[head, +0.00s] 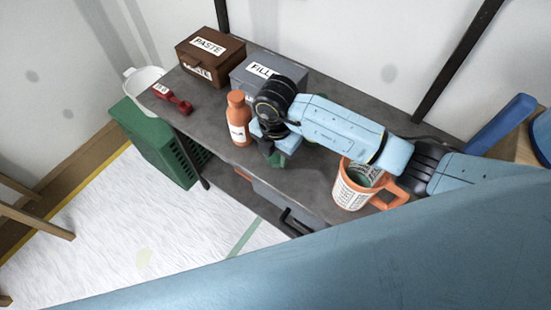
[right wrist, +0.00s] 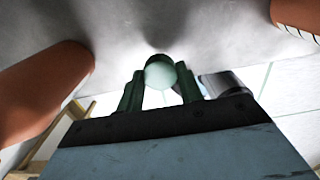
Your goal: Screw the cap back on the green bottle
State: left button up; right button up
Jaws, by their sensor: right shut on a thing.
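My right gripper (head: 276,157) points down over the front part of the grey table, just right of the orange bottle. In the right wrist view my right gripper (right wrist: 160,88) has its two dark green fingers shut on a small round pale green thing (right wrist: 161,72), which looks like the cap. I cannot tell whether it touches anything beneath it. My left gripper is not in view.
An orange bottle (head: 238,120) stands close left of the right gripper. An orange mug (head: 352,190) stands right, under my arm. A brown box (head: 210,58), grey box (head: 252,77) and red tool (head: 172,99) are farther back. The table's front edge is close; a green crate (head: 157,143) stands left.

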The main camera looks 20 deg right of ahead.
aim_at(276, 157)
notch_tip(276, 157, up, 6)
jog(key=shift+r, duration=0.1)
dwell(0.4)
jog(key=n, duration=0.2)
jog(key=r+n, duration=0.1)
jog(key=n, duration=0.1)
jog(key=w+r+n, duration=0.1)
jog(key=n, duration=0.1)
jog(key=shift+w+d, duration=0.1)
jog(key=shift+d, duration=0.1)
jog(key=d+r+m, duration=0.4)
jog(key=m, duration=1.1)
jog(key=d+r+m, duration=0.4)
jog(key=r+m, duration=0.1)
jog(key=m, duration=1.1)
jog(key=shift+w+r+m+b, duration=0.2)
jog(key=shift+r+m+b, duration=0.1)
jog(key=shift+b, duration=0.1)
